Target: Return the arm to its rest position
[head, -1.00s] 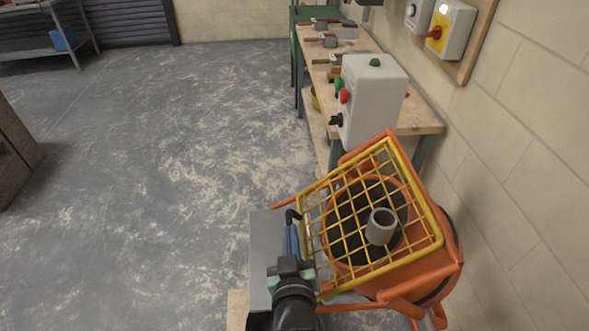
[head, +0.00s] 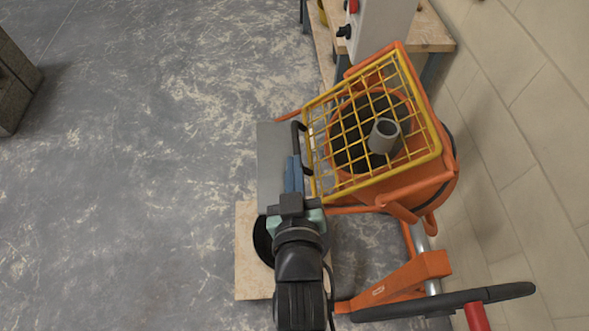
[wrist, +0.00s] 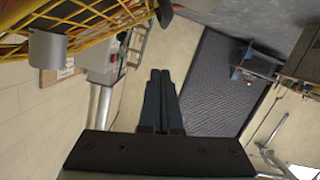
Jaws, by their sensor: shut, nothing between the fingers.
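My gripper (wrist: 160,85) is shut and empty; its two dark fingers lie side by side in the wrist view. In the head view my gripper (head: 293,170) is at the left side of the orange mixer (head: 424,178), seen from above beside the yellow guard grid (head: 345,186). The head view does not show clearly whether it touches the grid. A grey cylinder (head: 383,136) shows at the mixer's mouth. It also appears in the wrist view (wrist: 47,46).
A grey panel (head: 270,170) and a wooden board (head: 246,260) lie left of the mixer. The control box (head: 378,28) and workbench (head: 433,32) stand behind it, the block wall (head: 530,120) to its right.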

